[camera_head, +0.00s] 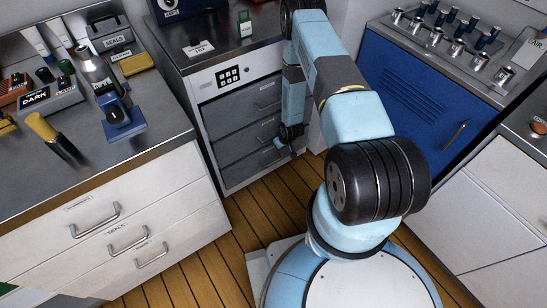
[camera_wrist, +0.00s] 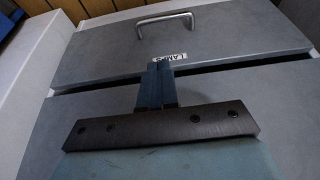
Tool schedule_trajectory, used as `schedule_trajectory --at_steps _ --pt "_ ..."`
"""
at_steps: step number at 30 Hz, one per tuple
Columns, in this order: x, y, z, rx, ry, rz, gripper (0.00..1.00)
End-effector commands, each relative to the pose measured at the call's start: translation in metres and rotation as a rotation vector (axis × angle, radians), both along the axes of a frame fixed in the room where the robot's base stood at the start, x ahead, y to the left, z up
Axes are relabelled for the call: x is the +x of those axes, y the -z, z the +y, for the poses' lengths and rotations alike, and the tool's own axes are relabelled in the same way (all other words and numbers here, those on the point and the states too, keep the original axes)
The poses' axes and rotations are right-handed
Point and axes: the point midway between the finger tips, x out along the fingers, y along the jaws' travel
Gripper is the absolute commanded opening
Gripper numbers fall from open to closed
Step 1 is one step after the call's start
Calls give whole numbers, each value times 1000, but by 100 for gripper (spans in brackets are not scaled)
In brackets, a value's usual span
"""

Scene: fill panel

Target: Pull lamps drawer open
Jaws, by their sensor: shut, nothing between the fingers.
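The lamps drawer (camera_wrist: 220,35) has a grey front with a small LAMPS label (camera_wrist: 170,57), upside down in the wrist view. Its metal bar handle (camera_wrist: 165,20) is beyond my fingertips. In the head view it appears to be the lowest grey drawer (camera_head: 240,166) of the middle cabinet, and it looks closed. My gripper (camera_wrist: 160,68) is shut and empty, with its fingertips beside the label and apart from the handle. In the head view my gripper (camera_head: 283,147) is by the right side of the drawers; whether it touches the front cannot be told.
Another grey drawer front (camera_wrist: 290,100) lies across a dark gap from the lamps drawer. A white cabinet (camera_head: 150,220) with handled drawers stands left, a blue-doored cabinet (camera_head: 405,95) right. Wooden floor (camera_head: 260,215) lies between.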

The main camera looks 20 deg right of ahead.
Motion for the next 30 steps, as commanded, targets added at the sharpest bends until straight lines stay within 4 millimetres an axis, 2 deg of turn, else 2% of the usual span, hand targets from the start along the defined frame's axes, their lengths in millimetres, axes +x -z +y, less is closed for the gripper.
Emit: schedule_trajectory --at_steps 15,30 --pt "26 79 13 -1 -6 2 0" --pt "51 146 21 0 -5 0 0"
